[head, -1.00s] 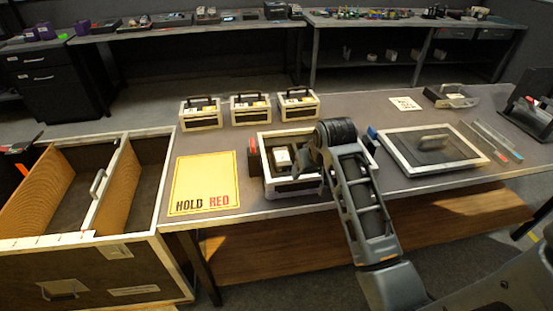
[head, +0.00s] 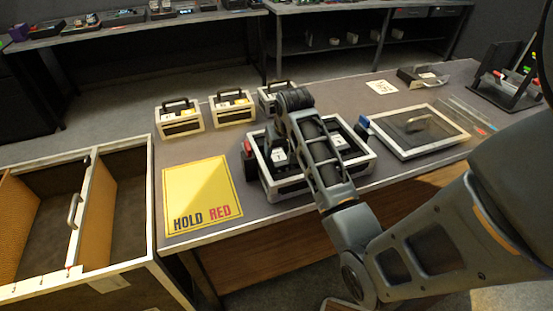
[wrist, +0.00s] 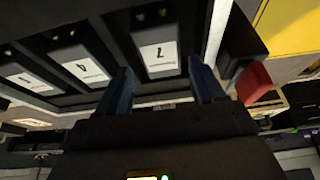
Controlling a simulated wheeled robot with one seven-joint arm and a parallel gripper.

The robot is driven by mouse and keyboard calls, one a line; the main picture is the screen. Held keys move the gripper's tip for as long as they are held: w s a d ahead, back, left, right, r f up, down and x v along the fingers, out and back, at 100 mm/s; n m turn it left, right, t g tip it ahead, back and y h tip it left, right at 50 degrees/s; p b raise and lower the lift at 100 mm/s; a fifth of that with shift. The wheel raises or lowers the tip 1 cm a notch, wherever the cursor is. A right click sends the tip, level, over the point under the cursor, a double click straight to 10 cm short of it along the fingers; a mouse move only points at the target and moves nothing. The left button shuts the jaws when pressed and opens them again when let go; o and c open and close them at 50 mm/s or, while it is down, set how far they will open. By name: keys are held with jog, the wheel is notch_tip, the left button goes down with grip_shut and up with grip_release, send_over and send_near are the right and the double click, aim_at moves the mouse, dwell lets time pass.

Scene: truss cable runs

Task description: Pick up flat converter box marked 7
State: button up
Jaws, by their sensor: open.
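The flat converter box marked 7 (wrist: 158,50) is dark with a white label and sits in an end slot of a white-edged tray (wrist: 218,30). In the wrist view my gripper (wrist: 163,78) is open, with one blue finger on each side of this box's near end. I cannot tell whether the fingers touch it. A box marked 4 (wrist: 85,65) and another labelled box (wrist: 28,80) lie in the neighbouring slots. In the head view the tray (head: 330,182) is partly hidden by my arm, and a pale label (head: 279,155) shows at its left.
A red block (wrist: 253,82) is at the tray's end, beside a yellow HOLD RED sheet (head: 203,190). White-edged cases with handles (head: 180,118) stand behind. A lidded panel (head: 415,130) lies to the right.

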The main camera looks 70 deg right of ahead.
aim_at(278, 156)
jog(key=shift+a+x, duration=0.2)
jog(key=shift+x, duration=1.7)
jog(key=shift+s+f+p, duration=0.1)
jog(key=shift+f+p, duration=0.2)
jog(key=shift+f, duration=0.05)
jog(key=c, duration=0.9)
jog(key=shift+c, duration=0.2)
jog(key=shift+r, duration=0.15)
